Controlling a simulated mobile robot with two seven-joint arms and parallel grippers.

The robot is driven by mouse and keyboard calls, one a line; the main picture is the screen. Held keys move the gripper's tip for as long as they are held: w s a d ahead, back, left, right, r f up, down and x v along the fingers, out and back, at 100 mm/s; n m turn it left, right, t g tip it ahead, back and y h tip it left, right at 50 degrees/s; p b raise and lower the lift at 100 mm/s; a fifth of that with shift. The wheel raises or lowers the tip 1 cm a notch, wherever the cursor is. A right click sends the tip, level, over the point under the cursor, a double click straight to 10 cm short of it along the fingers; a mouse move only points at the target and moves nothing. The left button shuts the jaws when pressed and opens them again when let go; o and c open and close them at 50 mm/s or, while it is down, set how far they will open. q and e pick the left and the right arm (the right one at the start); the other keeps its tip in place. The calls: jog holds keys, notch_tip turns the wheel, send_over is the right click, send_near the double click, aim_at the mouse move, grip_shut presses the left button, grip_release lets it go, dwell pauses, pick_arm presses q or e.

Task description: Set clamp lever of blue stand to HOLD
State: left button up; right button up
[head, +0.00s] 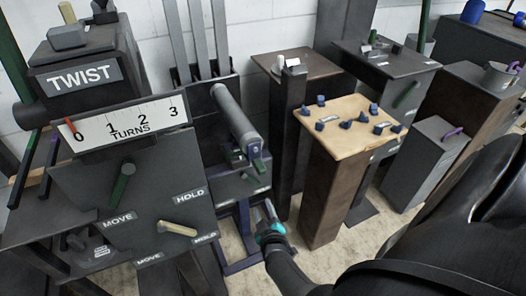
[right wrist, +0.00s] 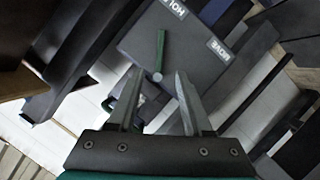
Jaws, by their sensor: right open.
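The blue stand (head: 243,232) is in the middle of the head view, with a small green lever (head: 258,165) near its top. Its small labels are too fine to read there. My right gripper (head: 268,212) is low beside the stand, apart from that lever. In the right wrist view my right gripper (right wrist: 158,82) is open with nothing between its fingers. Ahead of it a green lever (right wrist: 160,50) sits on a dark panel and points nearer to the HOLD label (right wrist: 173,8) than the MOVE label (right wrist: 218,48). My left gripper is not in view.
A dark panel (head: 85,190) at left has a green lever (head: 122,182) toward MOVE and a cream lever (head: 178,229) near HOLD. A wood-topped pedestal (head: 325,185) with blue knobs stands right of my gripper. Several dark pedestals stand further right.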

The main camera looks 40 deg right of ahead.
dwell(0.3)
jog(key=s+a+f+n+g+y+p, duration=0.1)
jog(key=s+a+f+g+y+p, duration=0.2)
jog(key=s, duration=0.4)
jog(key=s+a+f+g+y+p, duration=0.2)
jog(key=s+a+f+y, duration=0.1)
jog(key=s+a+f, duration=0.3)
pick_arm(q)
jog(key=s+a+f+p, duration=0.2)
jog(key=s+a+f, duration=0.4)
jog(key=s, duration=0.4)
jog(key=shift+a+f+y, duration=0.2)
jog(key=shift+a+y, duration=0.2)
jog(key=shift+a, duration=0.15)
pick_arm(e)
jog(key=s+f+g, duration=0.2)
jog(key=s+g, duration=0.3)
jog(key=s, duration=1.3)
jog(key=shift+a+f, duration=0.3)
jog(key=shift+f, duration=0.05)
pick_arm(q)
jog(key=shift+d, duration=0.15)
pick_arm(e)
jog(key=shift+d, duration=0.15)
